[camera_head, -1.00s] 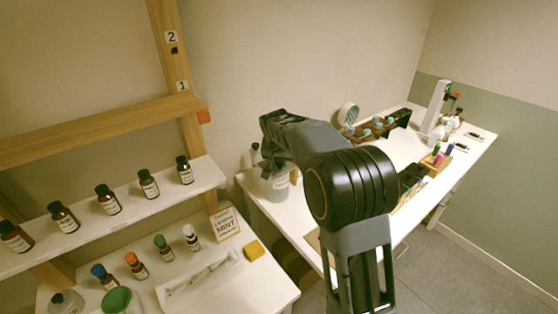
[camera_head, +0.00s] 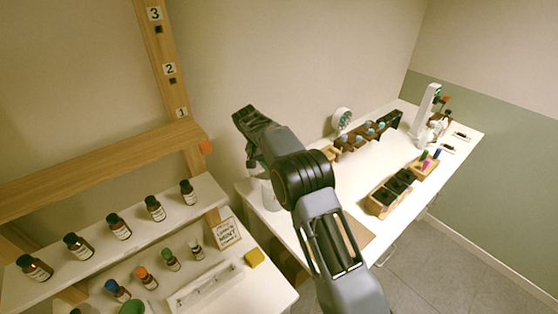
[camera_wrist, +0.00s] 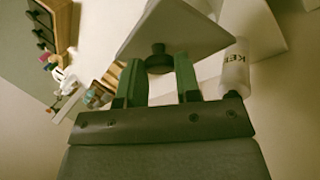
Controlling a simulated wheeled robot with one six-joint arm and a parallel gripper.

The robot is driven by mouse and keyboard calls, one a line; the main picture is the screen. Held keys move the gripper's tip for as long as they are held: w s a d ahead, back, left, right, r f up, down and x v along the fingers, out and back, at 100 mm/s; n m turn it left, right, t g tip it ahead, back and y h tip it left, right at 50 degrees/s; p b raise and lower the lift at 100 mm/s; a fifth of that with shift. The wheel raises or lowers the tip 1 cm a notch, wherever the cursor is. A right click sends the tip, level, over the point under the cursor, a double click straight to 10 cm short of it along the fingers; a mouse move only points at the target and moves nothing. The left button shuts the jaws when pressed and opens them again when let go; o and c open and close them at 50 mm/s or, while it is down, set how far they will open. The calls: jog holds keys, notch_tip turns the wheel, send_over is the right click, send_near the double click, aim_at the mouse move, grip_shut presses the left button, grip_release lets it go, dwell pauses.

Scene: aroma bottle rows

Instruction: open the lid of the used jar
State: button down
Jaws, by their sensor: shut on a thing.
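The jar (camera_head: 268,196), pale and grey-white, stands at the left end of the long white table in the head view, partly hidden by my arm. My gripper (camera_head: 252,160) is above and beside it. In the wrist view my gripper (camera_wrist: 158,76) has its two fingers either side of a small dark knob (camera_wrist: 158,50), and is shut on it. A pale, flat, angular piece (camera_wrist: 178,28) spreads beyond the knob. I take the knob for the lid's; whether the lid is clear of the jar cannot be told.
A white bottle marked "KEE..." (camera_wrist: 235,72) stands close right of the fingers in the wrist view. Brown bottles (camera_head: 120,227) line the shelf at left. Dark-topped wooden holders (camera_head: 390,194) stand along the right table.

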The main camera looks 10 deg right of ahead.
jog(key=shift+w+a+r+g+h, duration=0.15)
jog(key=shift+w+a+g+h, duration=0.15)
jog(key=shift+g, duration=0.2)
jog(key=shift+w, duration=0.1)
dwell(0.3)
jog(key=c, duration=0.8)
grip_release()
jog(key=shift+r, duration=0.55)
jog(key=s+d+r+b, duration=0.1)
jog(key=s+r+b, duration=0.1)
jog(key=s+r, duration=0.2)
jog(key=s+r+b, duration=0.3)
jog(key=s+r, duration=0.1)
jog(key=s, duration=0.1)
jog(key=s+d+r+b, duration=0.1)
jog(key=s+r+b, duration=0.1)
jog(key=s+r, duration=0.2)
jog(key=shift+s+d+b, duration=0.3)
jog(key=shift+s+b, duration=0.1)
jog(key=shift+s, duration=0.05)
